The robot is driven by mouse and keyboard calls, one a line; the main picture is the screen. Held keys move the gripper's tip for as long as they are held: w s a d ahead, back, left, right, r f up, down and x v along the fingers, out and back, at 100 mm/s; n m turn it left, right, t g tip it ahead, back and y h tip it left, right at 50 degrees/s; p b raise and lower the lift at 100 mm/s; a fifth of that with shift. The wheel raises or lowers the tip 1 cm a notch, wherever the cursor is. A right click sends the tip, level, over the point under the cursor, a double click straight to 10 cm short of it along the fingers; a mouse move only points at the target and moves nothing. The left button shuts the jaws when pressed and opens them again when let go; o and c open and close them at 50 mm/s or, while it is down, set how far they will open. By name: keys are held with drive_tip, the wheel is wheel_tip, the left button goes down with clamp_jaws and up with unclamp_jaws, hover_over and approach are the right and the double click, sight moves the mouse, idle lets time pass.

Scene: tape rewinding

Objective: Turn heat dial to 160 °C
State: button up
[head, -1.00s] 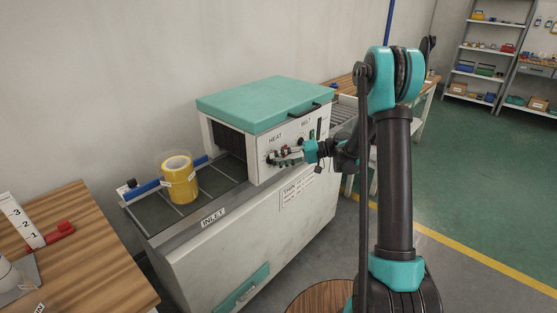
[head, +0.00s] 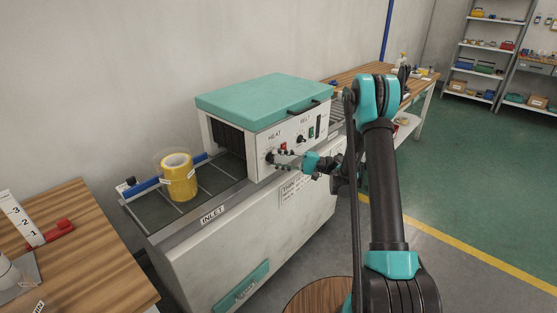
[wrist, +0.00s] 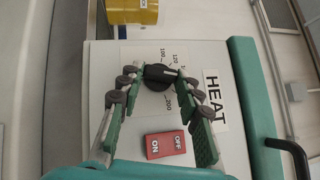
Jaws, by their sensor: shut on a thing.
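The black heat dial (wrist: 157,79) sits on the white panel of the teal-lidded machine (head: 262,102). In the wrist view my gripper (wrist: 160,75) has its fingertips on both sides of the dial and is shut on it. Scale numbers 100, 120 and 200 show around the dial; other numbers are hidden by the fingers. A pale line crosses the dial, but I cannot tell which value it marks. In the head view my gripper (head: 277,158) reaches the panel from the right and covers most of the dial.
A red ON/OFF switch (wrist: 165,144) lies close to the dial, between my fingers. The HEAT label (wrist: 215,100) is beside the right finger. A black lid handle (head: 301,107) projects above the panel. A yellow tape roll (head: 179,182) stands on the inlet bed.

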idle(0.4)
drive_tip(key=o, duration=1.2)
drive_tip(key=shift+c, duration=0.2)
drive_tip(key=w+d+f, duration=0.1)
drive_tip(key=d+f, duration=0.1)
drive_tip(key=d, duration=0.9)
drive_tip(key=shift+w+d, duration=0.15)
drive_tip(key=shift+d, duration=0.25)
drive_tip(key=shift+f, duration=0.1)
